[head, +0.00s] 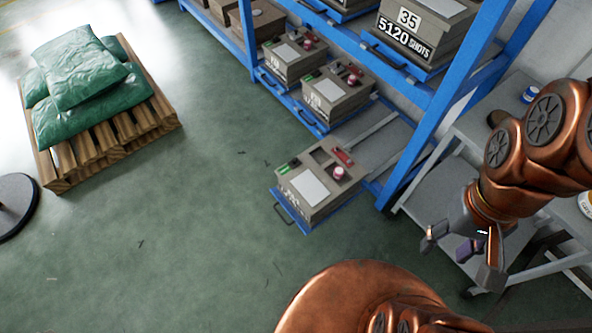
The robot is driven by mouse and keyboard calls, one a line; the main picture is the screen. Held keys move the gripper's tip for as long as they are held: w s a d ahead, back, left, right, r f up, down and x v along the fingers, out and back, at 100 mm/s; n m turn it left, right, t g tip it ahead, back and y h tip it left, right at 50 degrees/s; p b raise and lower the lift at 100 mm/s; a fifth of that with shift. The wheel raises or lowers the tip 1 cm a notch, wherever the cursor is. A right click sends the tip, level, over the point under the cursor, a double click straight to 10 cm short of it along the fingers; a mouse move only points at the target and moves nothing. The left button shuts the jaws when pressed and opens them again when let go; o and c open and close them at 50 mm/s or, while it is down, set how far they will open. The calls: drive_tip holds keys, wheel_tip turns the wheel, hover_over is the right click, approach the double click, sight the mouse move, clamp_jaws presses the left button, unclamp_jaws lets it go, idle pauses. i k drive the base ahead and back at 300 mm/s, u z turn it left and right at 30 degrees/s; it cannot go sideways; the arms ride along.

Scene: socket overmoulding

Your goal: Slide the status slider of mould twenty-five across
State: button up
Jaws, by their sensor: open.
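A grey-brown mould (326,206) sits on a blue tray (292,221) pulled out of the rack's bottom level. Its number is too small to read, so I cannot tell whether it is mould twenty-five. On its top are a pale label plate (310,188), a small green strip (281,169) at the left edge, which may be the status slider, a red part (343,156) and a red-and-white round part (338,173). My gripper (460,257) is open and empty, right of the mould and apart from it.
The blue rack (425,130) holds more moulds, including one marked 35 (410,35). A grey table (475,130) stands behind my arm. A pallet (115,135) with green sacks (85,80) is at the left. The floor left of the pulled-out tray is clear.

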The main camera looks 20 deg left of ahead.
sight(295, 162)
drive_tip(key=u, duration=0.4)
drive_tip(key=i, duration=0.5)
drive_tip(key=u, duration=1.5)
